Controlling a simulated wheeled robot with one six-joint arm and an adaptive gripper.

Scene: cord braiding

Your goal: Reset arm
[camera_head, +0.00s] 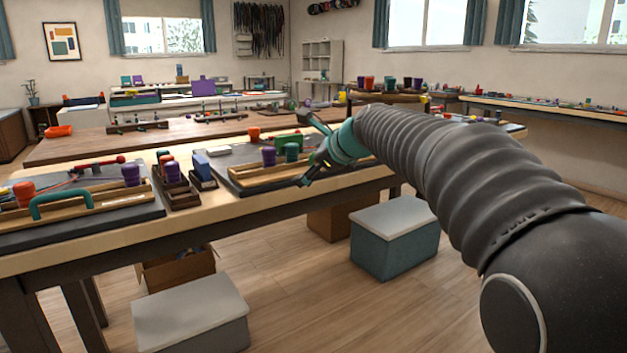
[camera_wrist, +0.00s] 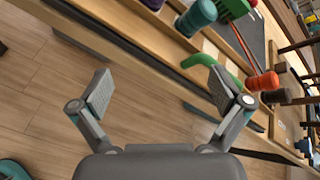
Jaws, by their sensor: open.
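My gripper (camera_wrist: 160,103) is open and empty in the wrist view, its two pads wide apart over the wooden floor beside the table edge. In the head view my gripper (camera_head: 313,167) shows at the end of my arm, near the front edge of the long table. In the wrist view the teal spool (camera_wrist: 196,17), a green curved handle (camera_wrist: 213,68) and an orange spool (camera_wrist: 262,81) are close to the right pad.
A second board (camera_head: 110,222) with a teal handle (camera_head: 62,203) lies at left. A dark wooden rack (camera_head: 181,192) stands between the boards. Lidded boxes (camera_head: 394,239) (camera_head: 190,315) stand on the floor in front of the table. Open floor lies between them.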

